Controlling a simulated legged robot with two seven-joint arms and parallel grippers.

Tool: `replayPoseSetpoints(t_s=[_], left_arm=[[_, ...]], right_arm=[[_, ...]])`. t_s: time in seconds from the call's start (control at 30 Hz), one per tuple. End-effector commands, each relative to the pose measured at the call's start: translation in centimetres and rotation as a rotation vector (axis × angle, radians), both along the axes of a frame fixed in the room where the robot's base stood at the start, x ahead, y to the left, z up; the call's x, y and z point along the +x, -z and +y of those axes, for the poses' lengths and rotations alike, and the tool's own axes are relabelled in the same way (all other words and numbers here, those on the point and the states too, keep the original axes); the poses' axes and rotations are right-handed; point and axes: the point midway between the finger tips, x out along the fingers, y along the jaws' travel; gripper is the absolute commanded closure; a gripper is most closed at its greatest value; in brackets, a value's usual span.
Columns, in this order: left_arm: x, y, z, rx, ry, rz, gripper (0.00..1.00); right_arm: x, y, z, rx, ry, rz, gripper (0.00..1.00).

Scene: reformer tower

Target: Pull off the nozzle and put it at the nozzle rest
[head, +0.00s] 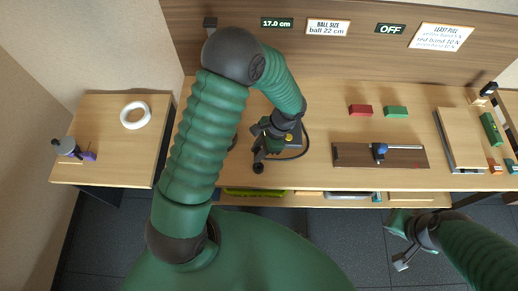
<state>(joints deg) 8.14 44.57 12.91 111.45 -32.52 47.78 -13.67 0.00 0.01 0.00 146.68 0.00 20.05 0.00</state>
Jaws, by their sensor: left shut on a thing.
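My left gripper (261,148) is over the front edge of the main table, just left of centre, beside a small dark device with a yellow spot (289,137). It is shut on a dark piece, seemingly the nozzle (258,168), whose round end shows below the fingers. A black hose (307,146) loops from the device's right side back toward the gripper. My forearm and gripper hide part of the device, so I cannot tell whether the nozzle is apart from it. I cannot make out the nozzle rest. My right gripper (399,242) is open and empty, low in front of the table.
A brown board with a blue-and-black slider (380,151) lies right of the device. Red (360,110) and green (396,112) blocks lie behind it. A shelf (345,196) runs under the front edge.

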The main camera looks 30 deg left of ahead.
Motion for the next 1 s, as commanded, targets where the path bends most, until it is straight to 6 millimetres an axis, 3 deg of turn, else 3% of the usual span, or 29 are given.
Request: replayPoseSetpoints(t_s=[0.1, 0.4, 1.0], left_arm=[[0.0, 1.9, 0.0, -0.001, 0.001, 0.001, 1.0], [0.0, 5.0, 0.0, 0.0, 0.001, 0.001, 1.0], [0.0, 5.6, 0.0, 0.0, 0.0, 0.0, 1.0]], right_arm=[[0.0, 1.4, 0.0, 0.0, 0.0, 0.0, 1.0], [0.0, 3.4, 0.0, 0.0, 0.0, 0.0, 1.0], [0.0, 3.7, 0.0, 0.0, 0.0, 0.0, 1.0]])
